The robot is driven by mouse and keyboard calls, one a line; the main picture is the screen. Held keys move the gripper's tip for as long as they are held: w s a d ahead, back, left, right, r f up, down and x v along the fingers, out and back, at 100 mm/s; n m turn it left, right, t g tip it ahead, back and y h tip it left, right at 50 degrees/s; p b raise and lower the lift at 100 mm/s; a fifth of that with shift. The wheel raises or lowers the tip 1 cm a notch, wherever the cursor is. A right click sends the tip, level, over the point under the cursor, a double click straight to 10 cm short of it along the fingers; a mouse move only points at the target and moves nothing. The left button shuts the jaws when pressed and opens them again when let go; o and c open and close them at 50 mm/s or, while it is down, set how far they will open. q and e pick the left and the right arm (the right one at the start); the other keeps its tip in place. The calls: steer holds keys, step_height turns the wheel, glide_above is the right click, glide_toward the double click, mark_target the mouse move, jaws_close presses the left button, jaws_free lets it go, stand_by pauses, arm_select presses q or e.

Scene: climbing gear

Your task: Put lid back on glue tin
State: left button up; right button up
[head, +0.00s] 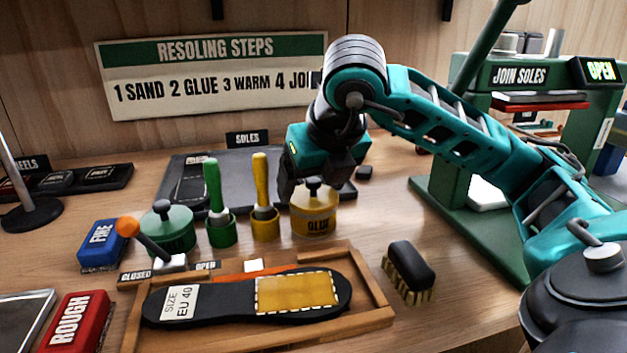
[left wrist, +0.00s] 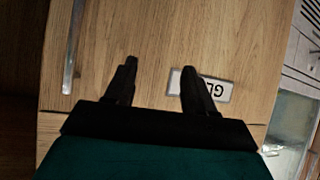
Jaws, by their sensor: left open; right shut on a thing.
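The yellow glue tin (head: 314,224) stands upright on the bench, its GLUE label facing me. Its yellow lid (head: 314,202) with a dark knob is at the tin's mouth, lined up with it. I cannot tell whether it is fully seated. My right gripper (head: 312,184) reaches down from above and is shut on the lid at its knob; the fingers partly hide it. My left gripper (left wrist: 158,85) is open and empty in the left wrist view, in front of a wooden panel with a partly hidden label (left wrist: 222,91). The left gripper is not in the head view.
A yellow-handled brush (head: 261,185), a green-handled brush (head: 212,188) and a green tin (head: 168,232) stand left of the glue tin. A wooden tray (head: 376,318) with a shoe sole lies in front. A black brush (head: 410,268) is right of it. A green press (head: 455,205) stands behind right.

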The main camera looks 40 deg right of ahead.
steer(key=o, duration=0.9)
steer(key=shift+r, duration=0.15)
steer(key=shift+r+p, duration=1.15)
steer(key=shift+r, duration=0.1)
steer(key=shift+r+p, duration=1.85)
steer(key=shift+r, duration=0.3)
